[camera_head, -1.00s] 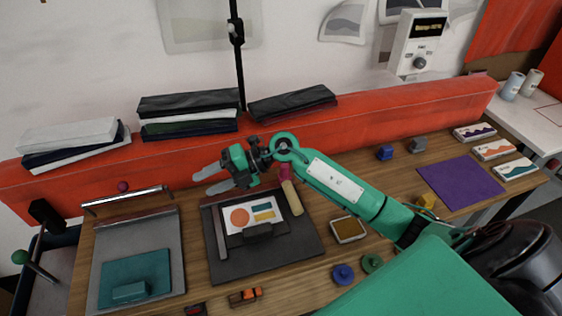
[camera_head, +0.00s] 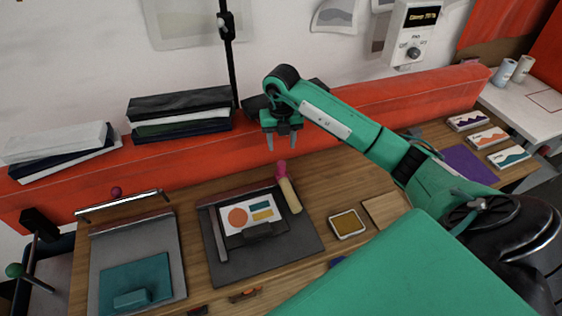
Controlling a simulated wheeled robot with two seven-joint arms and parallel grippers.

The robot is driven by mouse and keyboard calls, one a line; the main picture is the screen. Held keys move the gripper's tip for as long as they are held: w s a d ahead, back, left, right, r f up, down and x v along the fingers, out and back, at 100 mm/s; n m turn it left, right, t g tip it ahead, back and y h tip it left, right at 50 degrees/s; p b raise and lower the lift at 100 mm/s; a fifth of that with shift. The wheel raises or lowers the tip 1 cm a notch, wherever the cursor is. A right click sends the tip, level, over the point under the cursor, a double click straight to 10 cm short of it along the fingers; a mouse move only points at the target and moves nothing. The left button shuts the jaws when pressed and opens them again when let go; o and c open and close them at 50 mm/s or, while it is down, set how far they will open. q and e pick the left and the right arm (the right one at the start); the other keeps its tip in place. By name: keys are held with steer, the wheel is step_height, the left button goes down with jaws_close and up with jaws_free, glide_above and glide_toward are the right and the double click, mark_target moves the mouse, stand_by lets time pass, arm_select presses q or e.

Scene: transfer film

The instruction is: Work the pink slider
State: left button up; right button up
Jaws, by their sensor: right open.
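A small dark-pink ball (camera_head: 116,191) shows at a pale metal rail (camera_head: 120,203) at the back of the left grey press board. A second pink part (camera_head: 281,167) forms the far end of a wooden handle (camera_head: 290,196), which lies along the right edge of the dark board. I cannot tell for certain which is the slider. My right gripper (camera_head: 281,141) points down with its two fingers apart and nothing between them. In the picture it is just above the pink end of the handle, apart from it. My left gripper is not in view.
The dark board (camera_head: 300,242) holds a printed card (camera_head: 249,214). A teal block (camera_head: 132,298) sits on the grey board (camera_head: 167,255) at left. A yellow-filled tray (camera_head: 347,224) stands right of the dark board. Dark stacks (camera_head: 180,103) lie along the red ledge (camera_head: 70,191) behind.

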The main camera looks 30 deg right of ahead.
mark_target(281, 163)
step_height(281, 163, down, 10)
steer(key=p, duration=0.3)
jaws_close()
